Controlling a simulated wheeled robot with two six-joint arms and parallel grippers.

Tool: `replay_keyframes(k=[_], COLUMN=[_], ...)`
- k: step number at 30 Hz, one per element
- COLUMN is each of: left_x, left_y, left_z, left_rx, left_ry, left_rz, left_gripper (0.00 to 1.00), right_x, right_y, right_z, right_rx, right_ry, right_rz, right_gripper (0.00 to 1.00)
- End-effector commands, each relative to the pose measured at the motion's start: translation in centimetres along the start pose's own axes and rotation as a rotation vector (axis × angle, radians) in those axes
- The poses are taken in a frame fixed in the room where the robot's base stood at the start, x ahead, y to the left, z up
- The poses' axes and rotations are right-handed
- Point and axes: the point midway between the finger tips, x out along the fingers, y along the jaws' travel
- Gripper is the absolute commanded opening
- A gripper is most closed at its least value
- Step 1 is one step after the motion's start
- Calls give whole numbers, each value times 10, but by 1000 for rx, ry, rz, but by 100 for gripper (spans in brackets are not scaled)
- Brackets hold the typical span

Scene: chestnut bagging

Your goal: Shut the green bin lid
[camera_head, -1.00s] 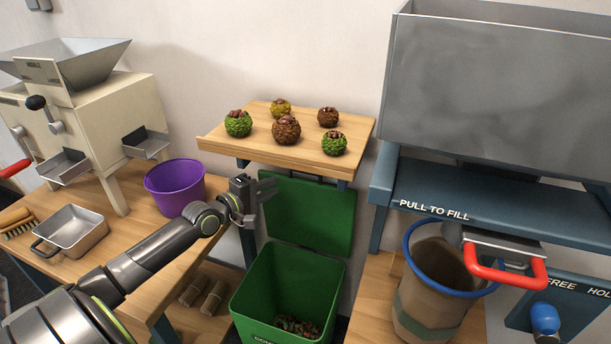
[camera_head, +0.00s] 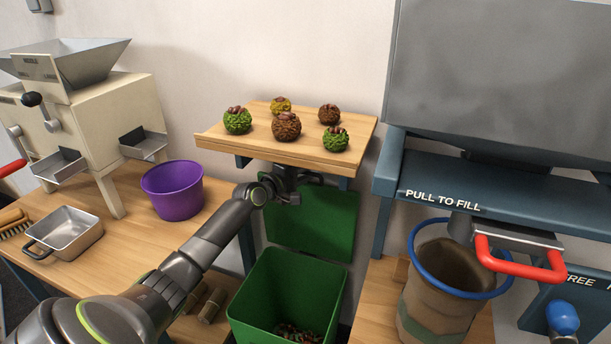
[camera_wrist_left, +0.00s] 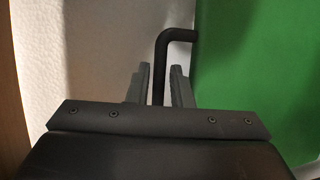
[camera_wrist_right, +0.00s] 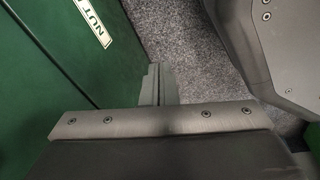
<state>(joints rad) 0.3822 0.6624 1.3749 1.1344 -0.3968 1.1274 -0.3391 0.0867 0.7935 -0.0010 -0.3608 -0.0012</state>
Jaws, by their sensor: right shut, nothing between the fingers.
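The green bin (camera_head: 287,290) stands open between the two benches, with dark bits inside. Its green lid (camera_head: 325,222) stands upright behind it, below the wooden shelf. My left gripper (camera_head: 292,197) is at the upper left of the lid. In the left wrist view, its fingers (camera_wrist_left: 163,78) are open a little, on either side of a black bent bar (camera_wrist_left: 178,36). The green lid (camera_wrist_left: 255,70) fills the right of that view. My right gripper (camera_wrist_right: 158,75) is shut and empty, seen only in its wrist view, near a green surface with a "NUT" label (camera_wrist_right: 92,22).
The wooden shelf (camera_head: 222,141), bearing several chestnut balls, juts out above the left gripper. A purple bucket (camera_head: 173,190) and a metal pan (camera_head: 68,234) stand on the left bench. A blue-rimmed bucket (camera_head: 425,300) and a red handle (camera_head: 520,262) are at right.

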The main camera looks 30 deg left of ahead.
Motion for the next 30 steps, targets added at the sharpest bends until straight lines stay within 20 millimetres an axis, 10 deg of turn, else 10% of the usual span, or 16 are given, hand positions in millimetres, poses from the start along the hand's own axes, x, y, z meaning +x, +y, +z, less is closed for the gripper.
replay_keyframes(k=[8, 13, 30], left_x=[1, 1, 4], left_y=[0, 0, -5], left_z=[0, 0, 13], left_rx=[-1, -1, 8], left_ry=[0, 0, -3], left_rz=[-1, -1, 27], left_gripper=[20, 0, 0], right_x=[0, 0, 2], right_y=[0, 0, -6], right_z=[-1, -1, 1], right_rx=[0, 0, 3], right_ry=[2, 2, -2], right_rz=[0, 0, -7], right_gripper=[0, 0, 0])
